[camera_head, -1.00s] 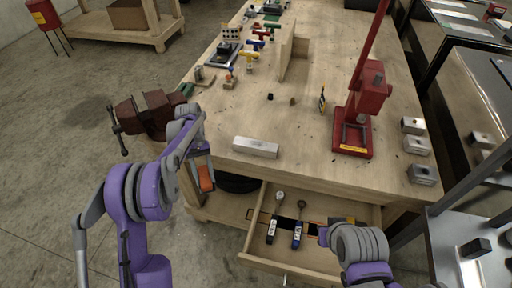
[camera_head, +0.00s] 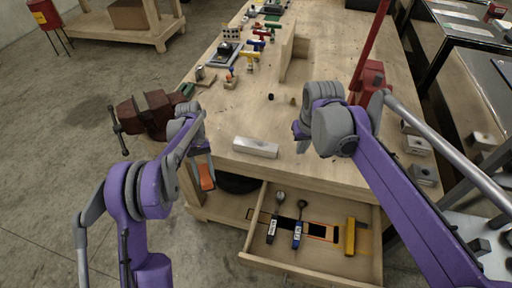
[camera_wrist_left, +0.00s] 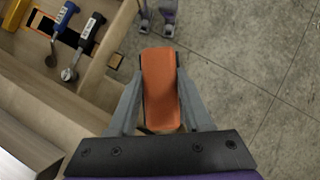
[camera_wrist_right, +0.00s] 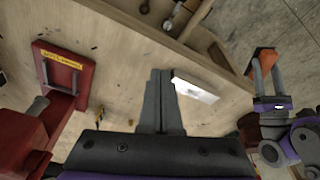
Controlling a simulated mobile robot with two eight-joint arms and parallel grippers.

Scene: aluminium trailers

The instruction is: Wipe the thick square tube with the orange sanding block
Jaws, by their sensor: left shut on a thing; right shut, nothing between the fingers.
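The thick square tube (camera_head: 256,147) is a silvery bar lying on the workbench near its front edge. It also shows in the right wrist view (camera_wrist_right: 196,90), just right of the right fingers. My left gripper (camera_head: 204,176) is shut on the orange sanding block (camera_head: 206,177), in front of the bench edge and left of the tube. The block fills the space between the fingers in the left wrist view (camera_wrist_left: 161,88). My right gripper (camera_head: 301,143) is shut and empty above the bench, to the right of the tube. Its fingertips (camera_wrist_right: 160,75) are together.
A red press (camera_head: 372,78) stands behind my right arm. A red-brown vise (camera_head: 146,115) is at the left edge. Small tools lie further back.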

